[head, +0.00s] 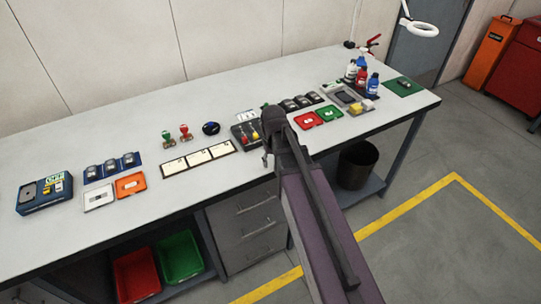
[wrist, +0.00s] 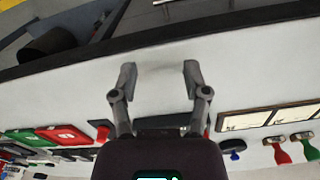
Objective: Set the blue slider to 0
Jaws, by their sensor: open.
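A dark slider box (head: 237,129) with red and yellow knobs lies on the workbench in the head view, just left of my arm. No blue knob can be made out on it; its right part is hidden by my arm. My gripper (head: 266,160) is at the front right of the box in the head view. In the wrist view my gripper (wrist: 159,78) is open and empty, its fingers apart over bare bench top near the front edge. A dark box, mostly hidden behind the gripper body there, may be the slider box.
On the workbench (head: 60,150), framed cards (head: 198,157), two stamps (head: 167,138) and a round dark blue item (head: 211,128) lie to the left. Red (head: 307,120) and green (head: 329,113) trays and bottles (head: 361,78) stand to the right. The front strip is mostly clear.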

